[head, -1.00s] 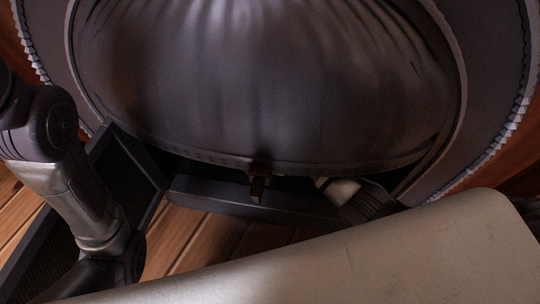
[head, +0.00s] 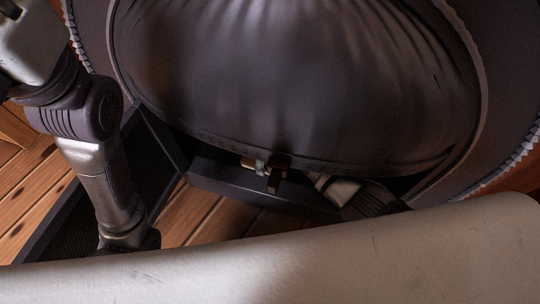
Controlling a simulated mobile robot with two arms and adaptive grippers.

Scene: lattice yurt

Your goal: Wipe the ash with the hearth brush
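I cannot make out the ash or, for certain, the hearth brush. A small pale-and-brown piece (head: 260,168) shows under the rim of a big dark rounded metal body (head: 290,80), beside a brown block (head: 279,172); it may be part of the brush, but it is too small to tell. A silver and dark ribbed part (head: 370,199), which looks like my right wrist, is just right of it, mostly covered. No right fingers can be made out. My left arm comes down at the left; its gripper is hidden behind the large pale surface in front.
A dark low-walled tray or frame (head: 240,186) runs below the rounded body and along the left. Plank floor (head: 195,213) shows inside it and at the far left. The pale smooth surface (head: 300,262), perhaps part of me, fills the bottom and blocks the view.

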